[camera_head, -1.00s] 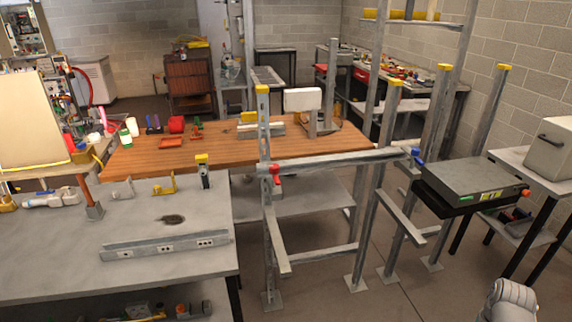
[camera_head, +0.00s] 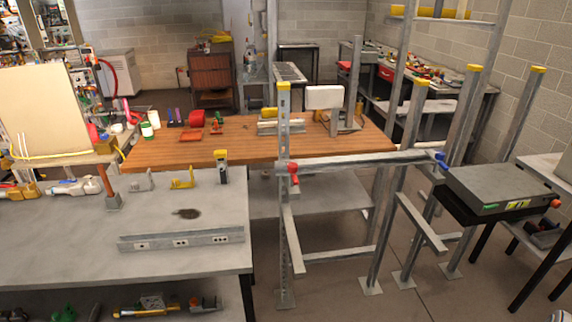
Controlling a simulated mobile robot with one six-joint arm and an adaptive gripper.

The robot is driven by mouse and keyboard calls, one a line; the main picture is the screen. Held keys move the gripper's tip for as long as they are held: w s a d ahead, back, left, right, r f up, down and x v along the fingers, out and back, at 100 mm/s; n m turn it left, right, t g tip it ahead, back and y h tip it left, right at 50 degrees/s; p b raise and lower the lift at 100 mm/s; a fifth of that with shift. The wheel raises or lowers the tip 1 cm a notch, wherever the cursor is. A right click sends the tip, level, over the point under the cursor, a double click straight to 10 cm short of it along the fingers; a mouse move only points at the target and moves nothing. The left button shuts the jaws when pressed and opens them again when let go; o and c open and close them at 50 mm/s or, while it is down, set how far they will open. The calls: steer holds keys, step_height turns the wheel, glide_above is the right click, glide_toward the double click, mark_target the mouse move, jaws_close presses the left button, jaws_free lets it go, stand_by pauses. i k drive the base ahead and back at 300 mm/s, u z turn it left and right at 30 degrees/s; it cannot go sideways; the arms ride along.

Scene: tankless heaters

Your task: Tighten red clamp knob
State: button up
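A red clamp knob (camera_head: 293,174) sits on the left upright of the grey metal frame (camera_head: 350,161), where the horizontal bar meets the post. A blue knob (camera_head: 440,158) sits at the bar's right end. My gripper does not show in the current view, so its state and its distance from the red knob are hidden.
A grey table (camera_head: 75,250) with a metal channel (camera_head: 182,240) stands front left. A wooden-topped bench (camera_head: 245,140) stands behind the frame. A dark grey box (camera_head: 500,187) juts out at the right. The floor (camera_head: 345,300) before the frame looks clear.

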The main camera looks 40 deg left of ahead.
mark_target(292, 167)
steer(key=u, duration=0.1)
steer(key=k, duration=1.35)
steer(key=u, duration=1.6)
steer(key=i, duration=1)
steer(key=u, duration=0.05)
